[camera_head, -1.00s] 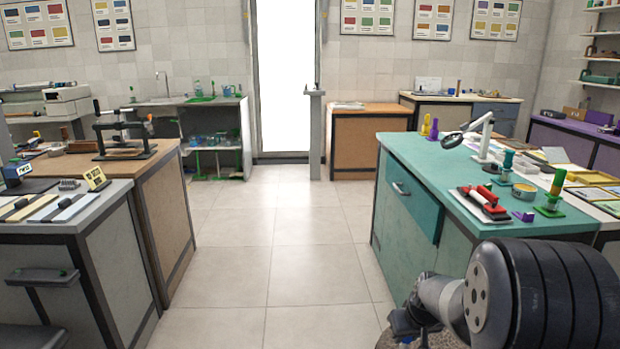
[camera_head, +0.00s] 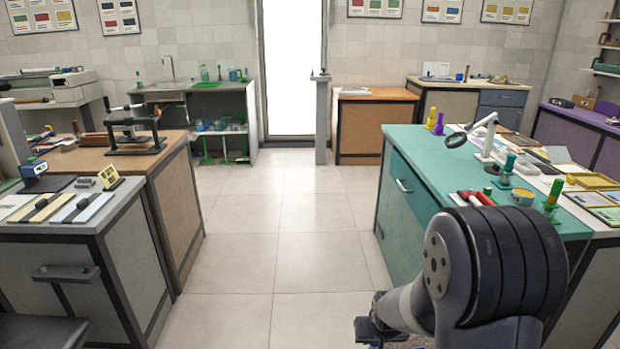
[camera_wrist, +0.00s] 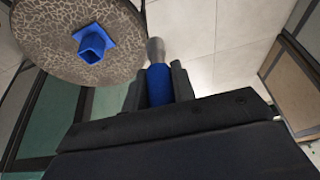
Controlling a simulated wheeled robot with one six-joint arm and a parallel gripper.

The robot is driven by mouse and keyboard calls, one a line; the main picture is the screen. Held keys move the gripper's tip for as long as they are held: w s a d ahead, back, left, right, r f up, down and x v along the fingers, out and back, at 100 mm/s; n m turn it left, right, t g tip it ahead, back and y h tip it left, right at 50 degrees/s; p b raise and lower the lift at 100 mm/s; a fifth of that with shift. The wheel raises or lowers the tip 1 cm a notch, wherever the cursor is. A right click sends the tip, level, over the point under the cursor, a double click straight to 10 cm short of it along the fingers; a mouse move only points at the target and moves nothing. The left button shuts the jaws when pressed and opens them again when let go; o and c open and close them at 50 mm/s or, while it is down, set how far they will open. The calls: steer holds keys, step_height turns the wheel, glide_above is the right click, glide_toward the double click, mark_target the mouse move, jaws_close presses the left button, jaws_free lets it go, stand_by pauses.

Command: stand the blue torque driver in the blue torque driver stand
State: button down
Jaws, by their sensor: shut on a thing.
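My gripper (camera_wrist: 160,88) is shut on the blue torque driver (camera_wrist: 158,78) in the wrist view. The driver's blue part sits between the two dark fingers, and its rounded grey end points away from the gripper. The blue torque driver stand (camera_wrist: 92,42) is a square socket on a square base, upper left in the wrist view. It is on a round, speckled top (camera_wrist: 45,55). The driver is beside the stand in the picture, apart from it. In the head view my arm covers the lower right, and I cannot make out the driver or stand there.
The teal bench (camera_head: 415,145) at right holds a magnifier lamp (camera_head: 487,140), a green driver-like piece (camera_head: 553,192) and other small tools. Grey (camera_head: 60,222) and brown (camera_head: 160,165) benches stand at left. The tiled floor (camera_head: 285,225) between them is clear.

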steer(key=shift+w+p+v, duration=0.15)
steer(key=shift+p+v, duration=1.15)
steer(key=shift+p, duration=0.65)
steer(key=shift+w+p+v, duration=0.15)
steer(key=shift+p+v, duration=1.1)
steer(key=shift+p, duration=0.65)
steer(key=shift+a+r, duration=0.1)
steer(key=shift+r, duration=0.05)
